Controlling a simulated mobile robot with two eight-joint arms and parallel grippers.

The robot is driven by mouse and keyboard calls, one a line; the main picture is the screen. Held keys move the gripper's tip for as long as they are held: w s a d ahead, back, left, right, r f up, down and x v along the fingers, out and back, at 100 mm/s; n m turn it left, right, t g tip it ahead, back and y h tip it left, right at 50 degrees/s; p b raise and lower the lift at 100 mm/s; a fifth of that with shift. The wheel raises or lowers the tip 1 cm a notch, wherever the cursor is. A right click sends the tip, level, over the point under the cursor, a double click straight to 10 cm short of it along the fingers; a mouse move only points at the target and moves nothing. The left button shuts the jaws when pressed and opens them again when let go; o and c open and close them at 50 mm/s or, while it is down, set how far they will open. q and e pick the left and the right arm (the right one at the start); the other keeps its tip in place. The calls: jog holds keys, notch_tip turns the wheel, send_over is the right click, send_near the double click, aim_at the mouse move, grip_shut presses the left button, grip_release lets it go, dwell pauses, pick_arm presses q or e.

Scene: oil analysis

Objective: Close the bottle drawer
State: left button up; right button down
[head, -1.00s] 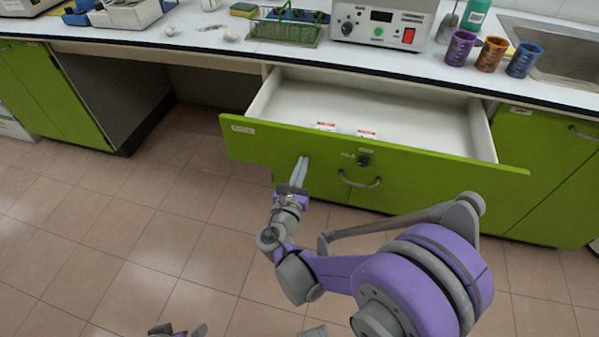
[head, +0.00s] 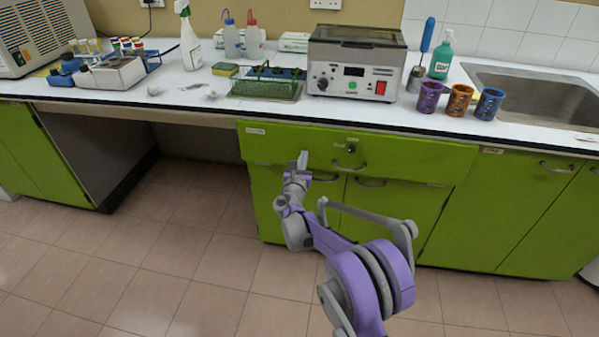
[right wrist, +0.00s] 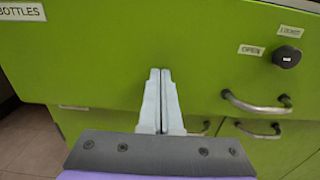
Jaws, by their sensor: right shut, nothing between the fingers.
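The bottle drawer (head: 400,155) is the wide green front under the worktop. Its front sits up close under the counter edge and none of its inside shows in the head view. In the right wrist view the drawer front (right wrist: 120,40) carries a "BOTTLES" label (right wrist: 20,11), a round lock (right wrist: 286,56) and a metal handle (right wrist: 256,103). My right gripper (head: 302,157) is shut and empty. Its fingertips (right wrist: 160,72) are at the drawer front, left of the handle; whether they touch it I cannot tell. My left gripper is out of view.
Cabinet doors (head: 390,215) with handles are below the drawer. The worktop (head: 220,108) holds a grey instrument (head: 352,70), a green wire rack (head: 266,85), several coloured cups and a sink (head: 545,95). The tiled floor (head: 150,260) in front is clear.

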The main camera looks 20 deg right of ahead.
jog(key=x, duration=0.4)
jog(key=shift+w+d+r, duration=0.1)
jog(key=shift+d+r, duration=0.05)
jog(key=shift+r, duration=0.05)
